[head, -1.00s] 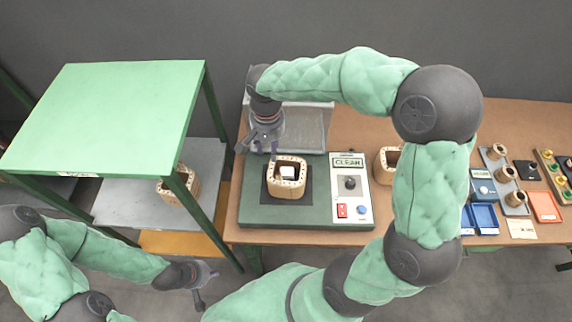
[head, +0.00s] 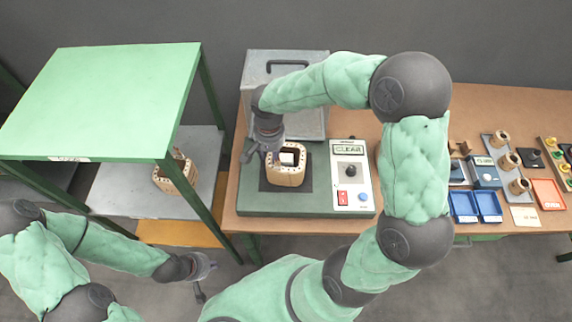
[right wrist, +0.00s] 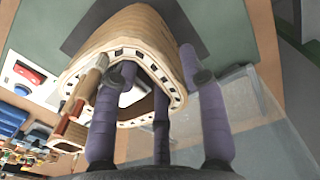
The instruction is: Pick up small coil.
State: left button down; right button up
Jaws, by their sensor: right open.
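A tan, rounded-square coil (head: 286,177) with a hollow centre stands on the dark pad of a green platform (head: 310,203). A white block (head: 287,158) shows inside its opening. My right gripper (head: 262,153) is open at the coil's upper left edge. In the right wrist view, its spread purple fingers (right wrist: 160,110) are close to the coil (right wrist: 125,45). Whether they touch it or straddle its wall is unclear. Another similar coil (head: 175,173) sits on the grey shelf at left. My left gripper (head: 203,277) hangs low, away from the coils; its jaws are unclear.
A grey handled box (head: 262,68) stands behind the platform. A control panel (head: 351,180) is right of the coil. Blue trays (head: 476,207), an orange tray (head: 548,194) and small cylindrical coils (head: 510,161) lie further right. The green-topped rack (head: 110,95) stands at left.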

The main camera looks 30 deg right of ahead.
grip_shut()
